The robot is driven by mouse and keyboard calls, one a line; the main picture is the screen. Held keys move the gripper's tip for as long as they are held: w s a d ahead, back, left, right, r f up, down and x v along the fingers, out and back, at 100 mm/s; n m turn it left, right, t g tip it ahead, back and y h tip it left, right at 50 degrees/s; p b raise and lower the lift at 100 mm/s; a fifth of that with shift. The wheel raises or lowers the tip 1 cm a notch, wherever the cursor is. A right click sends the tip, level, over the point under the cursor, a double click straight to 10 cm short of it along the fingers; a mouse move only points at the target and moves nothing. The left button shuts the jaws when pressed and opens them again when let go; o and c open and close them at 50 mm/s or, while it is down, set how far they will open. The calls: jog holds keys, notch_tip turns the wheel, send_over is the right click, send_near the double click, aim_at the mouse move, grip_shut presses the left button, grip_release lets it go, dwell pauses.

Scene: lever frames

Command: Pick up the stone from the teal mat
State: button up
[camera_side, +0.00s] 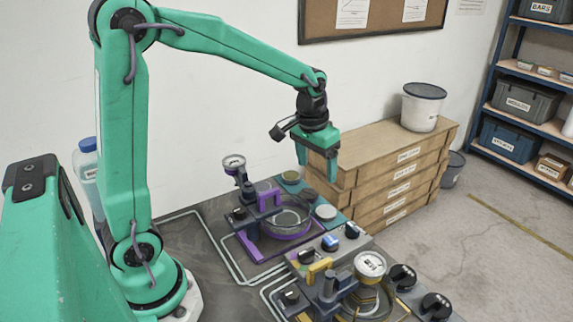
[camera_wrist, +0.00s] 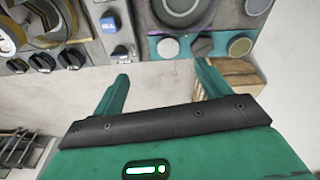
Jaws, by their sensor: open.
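The teal mat (camera_side: 336,198) lies at the far right end of the work surface, and its bare part also shows at the top of the wrist view (camera_wrist: 220,37). A small dark brown-grey lump, which looks like the stone (camera_wrist: 202,46), sits on it between two round discs; in the side view the stone (camera_side: 309,195) is small and hard to make out. My gripper (camera_side: 318,168) is open and empty, pointing down above the mat's area. In the wrist view my gripper (camera_wrist: 163,75) has its fingers spread, with the stone beyond the right fingertip, apart from it.
A pale grey disc (camera_wrist: 168,47) and a greenish-white disc (camera_wrist: 240,46) flank the stone. A purple-framed ring fixture (camera_side: 285,222) with a gauge stands left of the mat. Stacked wooden crates (camera_side: 385,165) rise close behind it. Knob panels (camera_side: 345,240) stand in front.

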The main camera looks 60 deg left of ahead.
jog(key=g, duration=0.2)
send_over(326, 211)
jog(key=shift+n, duration=0.3)
notch_tip(326, 211, down, 10)
jog(key=shift+d+r, duration=0.1)
jog(key=shift+r, duration=0.05)
jog(key=shift+f, duration=3.85)
jog(key=c, duration=1.1)
jog(key=shift+r, duration=0.15)
jog(key=shift+r, duration=0.6)
jog(key=r, duration=0.3)
jog(key=shift+s+d+r, duration=0.1)
jog(key=shift+s+d, duration=0.05)
jog(key=shift+d, duration=0.2)
jog(key=s+d+r, duration=0.1)
jog(key=d+r, duration=0.1)
jog(key=d, duration=0.1)
jog(key=s+d+r, duration=0.2)
jog(key=d, duration=0.1)
jog(key=s+d+r, duration=0.1)
jog(key=d+r, duration=0.1)
jog(key=d, duration=0.2)
jog(key=shift+s+r, duration=0.15)
jog(key=shift+s, duration=0.2)
